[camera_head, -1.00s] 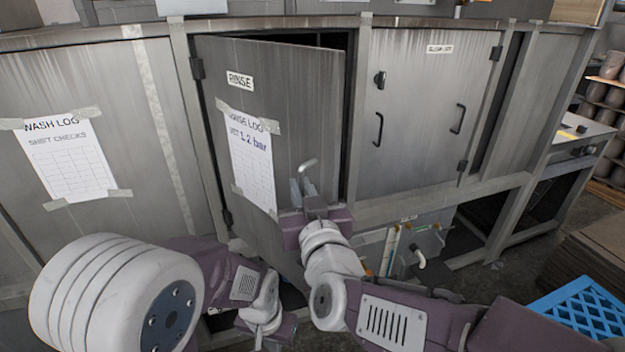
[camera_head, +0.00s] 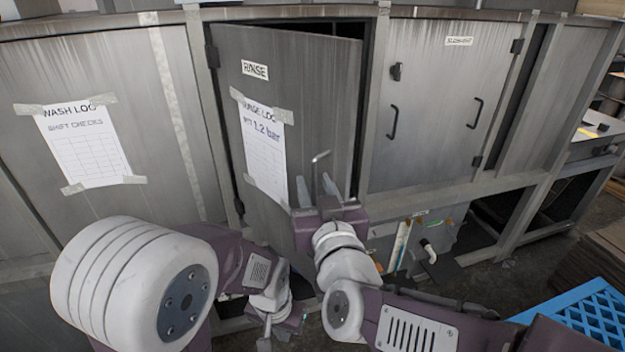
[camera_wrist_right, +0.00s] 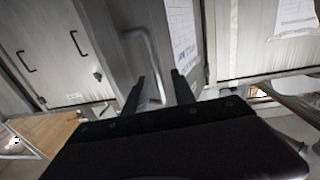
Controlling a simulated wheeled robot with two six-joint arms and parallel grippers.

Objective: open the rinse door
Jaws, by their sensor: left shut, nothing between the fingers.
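The rinse door (camera_head: 300,95) is a grey metal panel with a "RINSE" label and a taped log sheet. It is hinged on its left and stands ajar, with a dark gap along its top and right edge. Its bent bar handle (camera_head: 318,168) also shows in the right wrist view (camera_wrist_right: 152,50). My right gripper (camera_head: 317,187) is open at the handle; its spread fingers point at the door, with the bar by the left finger in the wrist view. Whether they touch is unclear. My left gripper (camera_head: 266,338) is low in front of the cabinet, shut and empty.
The wash panel (camera_head: 90,110) is on the left and a closed door with two handles (camera_head: 440,100) on the right. Pipes and fittings (camera_head: 415,245) sit in the open bay below. A blue crate (camera_head: 585,315) is at the lower right.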

